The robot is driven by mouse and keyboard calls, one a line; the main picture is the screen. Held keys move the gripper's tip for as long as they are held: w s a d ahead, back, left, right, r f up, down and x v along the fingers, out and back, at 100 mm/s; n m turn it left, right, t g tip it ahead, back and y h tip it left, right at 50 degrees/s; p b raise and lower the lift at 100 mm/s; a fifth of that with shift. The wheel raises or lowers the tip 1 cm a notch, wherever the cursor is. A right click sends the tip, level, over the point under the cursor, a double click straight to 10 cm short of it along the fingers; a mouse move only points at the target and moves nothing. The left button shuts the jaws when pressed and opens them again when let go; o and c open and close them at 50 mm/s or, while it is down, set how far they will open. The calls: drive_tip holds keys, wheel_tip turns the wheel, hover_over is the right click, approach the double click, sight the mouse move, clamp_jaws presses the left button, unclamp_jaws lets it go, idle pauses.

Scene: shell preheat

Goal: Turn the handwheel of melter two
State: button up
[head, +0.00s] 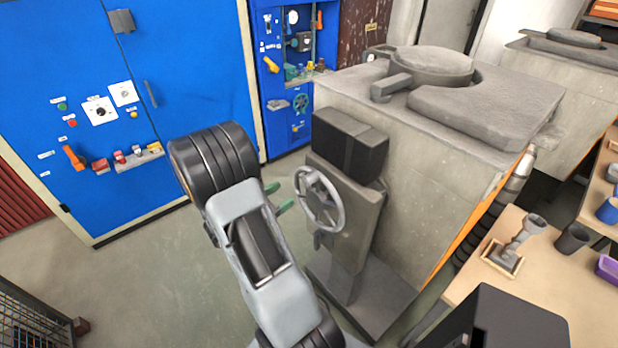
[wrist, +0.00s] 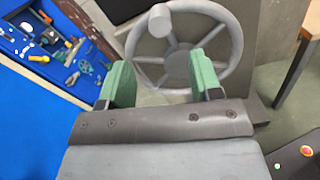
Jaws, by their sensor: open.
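The handwheel (head: 320,200) is a grey spoked wheel on the front of a grey pedestal beside the concrete-coloured melter (head: 460,165). In the wrist view the handwheel (wrist: 182,57) is straight ahead, with a round knob (wrist: 160,20) on its rim at the upper left. My gripper (head: 279,196) is just left of the wheel in the head view. In the wrist view its green fingers (wrist: 162,78) are spread apart with the wheel's lower part showing between and beyond them. Nothing is held. I cannot tell whether a finger touches the rim. No number on the melter is readable.
A blue cabinet (head: 190,75) with switches and an orange handle stands at the left. A tool cabinet (head: 290,75) stands behind. A wooden table (head: 530,285) with cups is at the right. A second grey melter (head: 570,90) is farther back. Green floor (head: 170,265) is clear at the left.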

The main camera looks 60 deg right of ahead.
sight(305, 181)
drive_tip(key=p+x, duration=0.2)
drive_tip(key=x, duration=0.8)
drive_tip(key=shift+s+d, duration=0.15)
drive_tip(key=shift+d, duration=0.1)
drive_tip(key=shift+d, duration=0.1)
clamp_jaws()
